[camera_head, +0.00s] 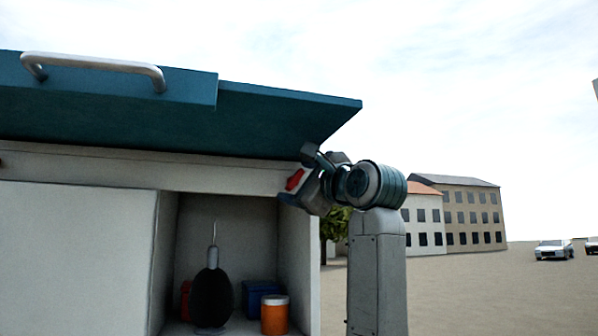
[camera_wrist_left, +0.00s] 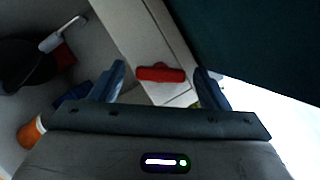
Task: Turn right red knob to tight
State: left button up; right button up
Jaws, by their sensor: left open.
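The red knob (camera_head: 294,179) is at the upper right corner of the white cabinet front, under the raised blue lid. In the left wrist view the red knob (camera_wrist_left: 161,74) is a bar lying nearly level across the picture, on a pale frame strip. My left gripper (camera_head: 303,177) is at the knob in the head view and hides part of the area around it. In the left wrist view my left gripper (camera_wrist_left: 159,78) is open, with one finger beyond each end of the knob; no contact shows. My right gripper is not in view.
The blue lid (camera_head: 270,115) with a metal handle (camera_head: 95,64) overhangs the cabinet. The open compartment holds a dark rounded object (camera_head: 212,295), an orange canister (camera_head: 274,315) and a blue box (camera_head: 257,298). Open ground lies to the right, with buildings and cars far off.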

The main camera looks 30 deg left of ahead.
pick_arm(q)
jog(key=shift+w+a, duration=0.1)
jog(key=shift+a, duration=0.05)
jog(key=c, duration=1)
